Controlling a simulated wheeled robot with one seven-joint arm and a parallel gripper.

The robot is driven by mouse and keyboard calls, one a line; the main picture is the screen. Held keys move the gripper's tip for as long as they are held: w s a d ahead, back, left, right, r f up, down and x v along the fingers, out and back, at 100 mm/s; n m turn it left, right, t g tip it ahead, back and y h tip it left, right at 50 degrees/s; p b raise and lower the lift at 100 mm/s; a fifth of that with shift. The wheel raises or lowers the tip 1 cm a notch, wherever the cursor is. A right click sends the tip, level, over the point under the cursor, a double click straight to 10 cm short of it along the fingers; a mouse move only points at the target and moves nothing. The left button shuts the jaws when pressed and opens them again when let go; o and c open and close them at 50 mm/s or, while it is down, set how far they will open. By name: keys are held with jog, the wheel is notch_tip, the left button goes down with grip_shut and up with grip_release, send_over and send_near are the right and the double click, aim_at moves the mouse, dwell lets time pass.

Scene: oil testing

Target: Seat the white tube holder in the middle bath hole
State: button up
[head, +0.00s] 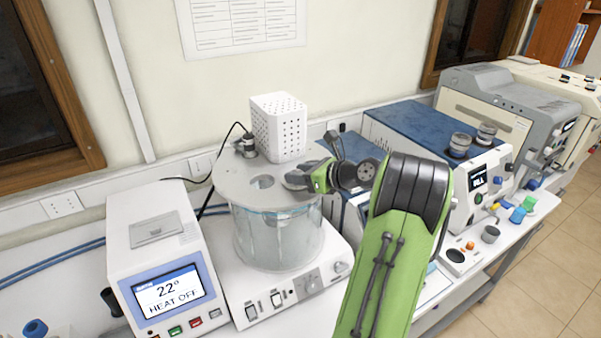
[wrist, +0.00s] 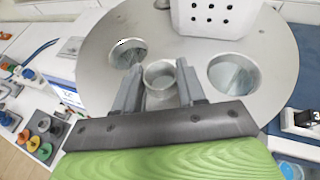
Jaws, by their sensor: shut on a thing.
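My gripper (wrist: 160,71) is shut on the white tube holder (wrist: 159,98), a pale open-topped cylinder between its two fingers in the wrist view. The holder is over the bath's metal lid (wrist: 98,55), between a left hole (wrist: 128,53) and a right hole (wrist: 232,74). The middle hole is hidden behind the holder and gripper, so I cannot tell whether the holder's lower end is in it. In the head view my gripper (head: 300,178) is low over the right part of the round lid (head: 229,183); the holder cannot be made out there.
A white perforated box (head: 279,128) stands on the lid close behind my gripper. A small metal fitting (head: 245,146) is beside it. The heater unit with display (head: 165,290) stands left. A blue-topped instrument (head: 425,135) stands right.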

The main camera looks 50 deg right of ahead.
jog(key=shift+f, duration=0.1)
jog(key=o, duration=0.8)
jog(key=v, duration=1.1)
jog(key=shift+s, duration=0.1)
